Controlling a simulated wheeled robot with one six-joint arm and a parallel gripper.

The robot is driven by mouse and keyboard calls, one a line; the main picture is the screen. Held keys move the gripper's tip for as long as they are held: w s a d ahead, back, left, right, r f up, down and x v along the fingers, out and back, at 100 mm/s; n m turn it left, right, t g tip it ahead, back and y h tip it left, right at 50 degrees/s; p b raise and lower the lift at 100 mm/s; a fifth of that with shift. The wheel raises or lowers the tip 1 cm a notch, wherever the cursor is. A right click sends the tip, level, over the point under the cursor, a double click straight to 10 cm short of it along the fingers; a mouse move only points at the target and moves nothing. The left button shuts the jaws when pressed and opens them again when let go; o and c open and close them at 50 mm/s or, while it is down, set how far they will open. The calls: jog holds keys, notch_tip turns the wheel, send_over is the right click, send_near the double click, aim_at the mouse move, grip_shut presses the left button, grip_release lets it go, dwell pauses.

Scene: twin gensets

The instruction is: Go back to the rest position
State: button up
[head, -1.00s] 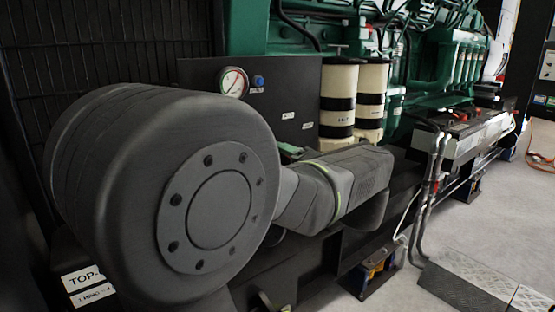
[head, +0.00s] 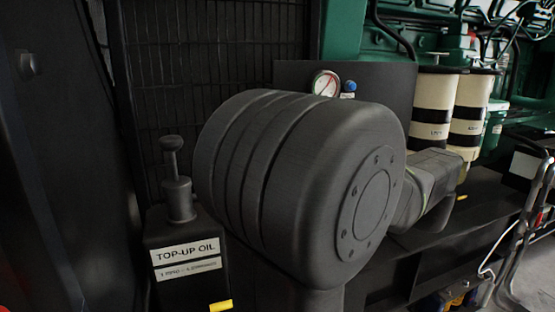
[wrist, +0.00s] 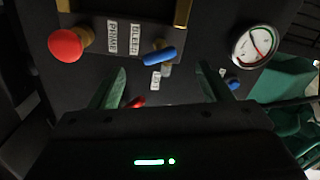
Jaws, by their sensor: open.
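My gripper (wrist: 160,82) shows in the wrist view with two green fingers spread apart and nothing between them. It faces a dark panel (wrist: 190,25). A blue lever (wrist: 160,55) and a small white label show between and beyond the fingers. A red knob (wrist: 68,43) is at the upper left of that view, and a round gauge (wrist: 254,46) is at the upper right. In the head view, my large grey arm parts fill the middle and hide the gripper. The gauge (head: 326,83) and a blue knob (head: 350,88) show just above them.
A dark top-up oil container (head: 187,270) with a plunger-like top stands at the lower left. Two cream filters with black bands (head: 435,105) stand right of my arm, before the green engine (head: 390,42). A black mesh grille (head: 215,50) is behind.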

jog(key=b+x, duration=0.1)
jog(key=x, duration=0.6)
jog(key=shift+w, duration=0.1)
